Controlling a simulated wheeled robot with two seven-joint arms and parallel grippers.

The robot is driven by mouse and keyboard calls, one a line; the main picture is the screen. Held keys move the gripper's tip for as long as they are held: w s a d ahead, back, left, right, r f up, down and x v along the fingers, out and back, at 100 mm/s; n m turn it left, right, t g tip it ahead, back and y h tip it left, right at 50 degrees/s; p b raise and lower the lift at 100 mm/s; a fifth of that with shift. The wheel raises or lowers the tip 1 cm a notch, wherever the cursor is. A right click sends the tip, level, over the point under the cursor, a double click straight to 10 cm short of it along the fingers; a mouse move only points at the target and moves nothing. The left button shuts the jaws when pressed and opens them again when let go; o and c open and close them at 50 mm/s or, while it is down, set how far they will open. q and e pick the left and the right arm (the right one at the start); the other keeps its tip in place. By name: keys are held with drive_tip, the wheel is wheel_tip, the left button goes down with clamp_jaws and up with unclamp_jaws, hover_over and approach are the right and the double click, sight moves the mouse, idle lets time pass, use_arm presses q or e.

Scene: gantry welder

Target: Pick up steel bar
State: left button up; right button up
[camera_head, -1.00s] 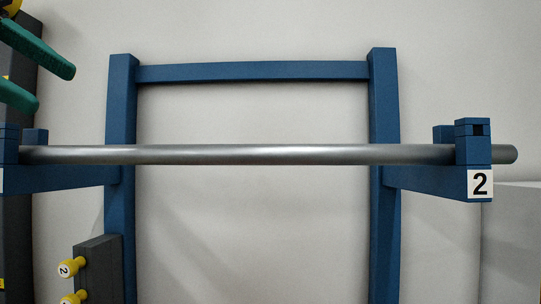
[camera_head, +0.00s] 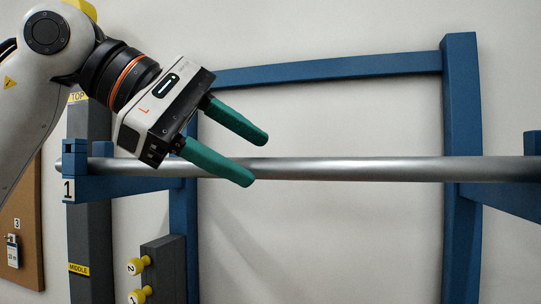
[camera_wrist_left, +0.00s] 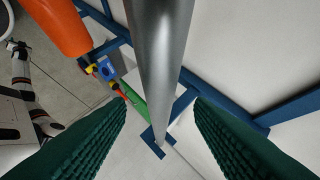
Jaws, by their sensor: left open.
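The steel bar (camera_head: 360,169) is a long grey round rod. It lies level across the arms of a blue rack (camera_head: 461,110). My left gripper (camera_head: 259,160) is open, with green fingers, and sits at the left part of the bar in the head view. One finger shows above the bar and the other crosses in front of it and reaches below. In the left wrist view the bar (camera_wrist_left: 160,60) runs lengthwise into the space between the two open fingers (camera_wrist_left: 158,125). Contact cannot be told.
The rack's left arm carries a label 1 (camera_head: 68,190). A dark post (camera_head: 92,230) with yellow labels stands behind it. A grey block with yellow knobs (camera_head: 137,266) is at lower left. A brown board (camera_head: 27,230) is at far left. An orange object (camera_wrist_left: 58,25) shows in the wrist view.

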use_arm(q)
drive_tip(key=shift+w+d+f, duration=0.2)
drive_tip(key=shift+d+f, duration=0.25)
drive_tip(key=shift+d, duration=0.1)
drive_tip(key=shift+w+d+f, duration=0.1)
drive_tip(key=shift+d, duration=0.1)
drive_tip(key=c, duration=0.6)
drive_tip(key=shift+a, duration=0.1)
clamp_jaws()
use_arm(e)
drive_tip(key=shift+a+r, duration=0.35)
drive_tip(key=shift+a, duration=0.35)
drive_tip(key=shift+d, duration=0.2)
use_arm(q)
wheel_tip(320, 180, up, 10)
drive_tip(key=p, duration=0.1)
use_arm(e)
drive_tip(key=shift+r, duration=0.45)
